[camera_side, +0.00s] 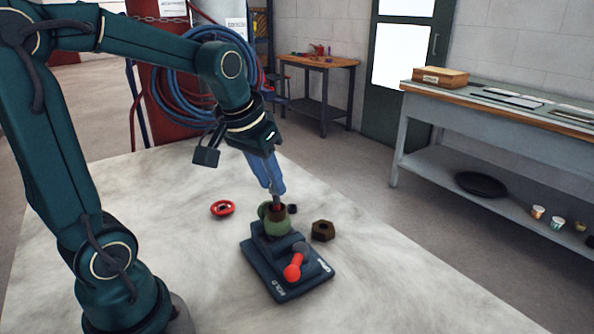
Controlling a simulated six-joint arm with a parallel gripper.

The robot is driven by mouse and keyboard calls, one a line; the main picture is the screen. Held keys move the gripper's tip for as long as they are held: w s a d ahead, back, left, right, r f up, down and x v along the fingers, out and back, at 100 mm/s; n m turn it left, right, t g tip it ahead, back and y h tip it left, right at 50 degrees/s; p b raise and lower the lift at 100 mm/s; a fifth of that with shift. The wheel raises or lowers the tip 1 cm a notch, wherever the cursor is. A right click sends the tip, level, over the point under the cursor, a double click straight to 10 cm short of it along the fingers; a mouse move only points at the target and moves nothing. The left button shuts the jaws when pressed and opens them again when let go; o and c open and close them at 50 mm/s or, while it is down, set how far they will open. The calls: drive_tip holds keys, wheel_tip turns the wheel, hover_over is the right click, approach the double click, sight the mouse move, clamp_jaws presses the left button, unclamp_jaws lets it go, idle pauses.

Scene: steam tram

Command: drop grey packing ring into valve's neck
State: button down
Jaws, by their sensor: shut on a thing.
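The valve (275,225) has a rounded green body and stands on a dark blue stepped fixture. Its neck with a brownish top (277,211) points up. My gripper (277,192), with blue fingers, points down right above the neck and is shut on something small. I take this to be the grey packing ring, but the fingertips hide it too much to tell its shape. A thin reddish-brown piece shows between the fingertips and the neck. I cannot tell whether the held thing touches the neck.
A brown hex nut (323,231) and a small dark piece (293,209) lie close by on the right. A red handwheel (222,208) lies to the left. The pale tabletop (400,280) is clear at right.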

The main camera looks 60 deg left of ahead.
sight(273, 200)
drive_tip(key=shift+f, duration=1.5)
idle(1.7)
drive_tip(key=shift+c, duration=2.2)
unclamp_jaws()
drive_tip(key=shift+r, duration=0.1)
wheel_tip(273, 200, up, 7)
